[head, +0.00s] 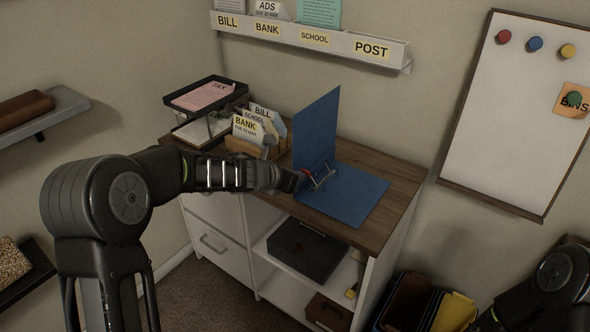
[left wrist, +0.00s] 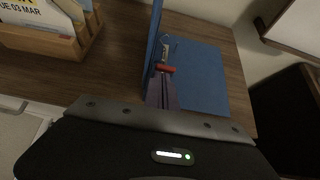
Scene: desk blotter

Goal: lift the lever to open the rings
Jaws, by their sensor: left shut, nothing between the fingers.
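A blue ring binder (head: 362,194) lies open on the wooden cabinet top, one cover flat and the other standing upright. It also shows in the left wrist view (left wrist: 203,75). Its metal ring mechanism (head: 321,178) sits along the fold; whether the rings are open is too small to tell. A red-tipped lever (left wrist: 166,69) is at the near end of the mechanism. My left gripper (head: 297,181) is shut and empty, its fingertips (left wrist: 162,90) right at the lever; I cannot tell whether they touch it. My right gripper is out of view.
A wooden letter sorter (head: 240,146) with cards and a black paper tray (head: 238,91) stand left of the binder. A dark box (head: 305,248) is on the shelf below. A wall rack (head: 310,38) and whiteboard (head: 510,120) are behind. The cabinet top's right end is clear.

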